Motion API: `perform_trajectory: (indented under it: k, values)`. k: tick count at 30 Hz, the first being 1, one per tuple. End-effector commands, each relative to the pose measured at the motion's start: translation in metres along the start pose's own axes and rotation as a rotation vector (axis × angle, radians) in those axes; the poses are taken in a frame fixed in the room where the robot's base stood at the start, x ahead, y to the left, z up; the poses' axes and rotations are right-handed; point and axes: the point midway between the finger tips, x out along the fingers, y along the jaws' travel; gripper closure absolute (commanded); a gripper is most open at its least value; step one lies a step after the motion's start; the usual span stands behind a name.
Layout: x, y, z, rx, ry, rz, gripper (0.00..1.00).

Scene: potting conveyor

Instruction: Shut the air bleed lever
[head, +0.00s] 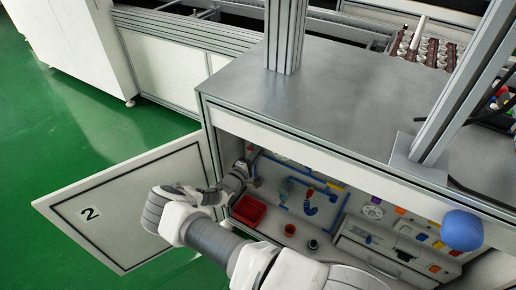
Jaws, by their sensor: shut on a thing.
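My gripper (250,172) is inside the open cabinet, at the left end of the blue pipework (270,158). It is shut on a small part there, which I take to be the air bleed lever. The lever is mostly hidden by the gripper and too small to make out, so its angle cannot be told. A blue pipe fitting with a red top (309,193) stands to the right of the gripper, apart from it.
The cabinet door (130,205), marked 2, stands open on the left. A red bin (248,211) lies below the gripper. Small pots (290,230) and a drawer unit (375,252) are further right. The grey tabletop (330,90) and its front edge lie above.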

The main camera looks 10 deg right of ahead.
Motion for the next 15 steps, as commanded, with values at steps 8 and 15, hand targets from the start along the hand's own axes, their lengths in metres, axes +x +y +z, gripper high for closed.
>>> perform_trajectory:
  k: [8,15]
  values:
    - [-0.0004,-0.0053,0.0001,0.11,0.0,-0.001,1.0]
    - [-0.0004,-0.0069,-0.0004,0.14,0.0,-0.001,1.0]
